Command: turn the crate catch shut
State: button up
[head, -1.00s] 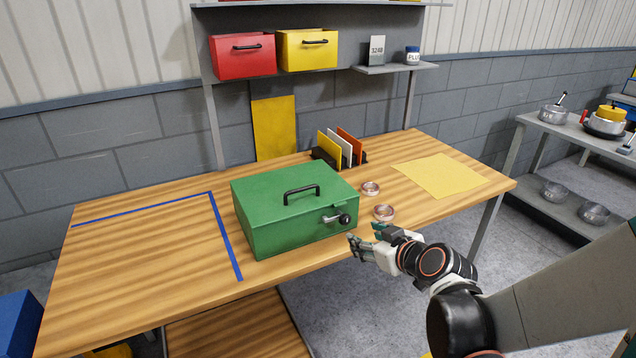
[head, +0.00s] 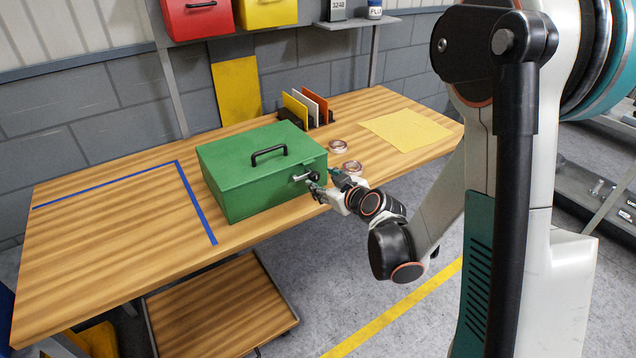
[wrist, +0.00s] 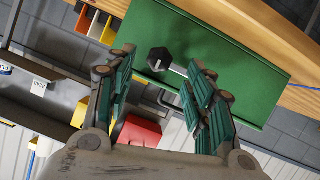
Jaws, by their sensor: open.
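The green crate (head: 255,168) sits closed on the wooden table, with a black handle (head: 268,154) on its lid. Its catch (head: 306,176), a black knob with a pale metal lever, is on the crate's right-hand front face. In the wrist view the catch's black knob (wrist: 159,59) shows between my fingers, with the lever running from it towards the right finger. My gripper (head: 328,184) is open right in front of the catch. In the wrist view my gripper (wrist: 158,82) has its two fingers apart around the lever. I cannot tell whether either finger touches it.
Two copper-coloured rings (head: 352,167) and a yellow sheet (head: 405,127) lie right of the crate. A rack of coloured cards (head: 306,108) stands behind it. Blue tape (head: 196,205) marks the clear left part of the table (head: 110,240).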

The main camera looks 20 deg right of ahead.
aim_at(316, 178)
jog(key=shift+b+x, duration=0.45)
jog(key=shift+x, duration=1.8)
jog(key=c, duration=1.1)
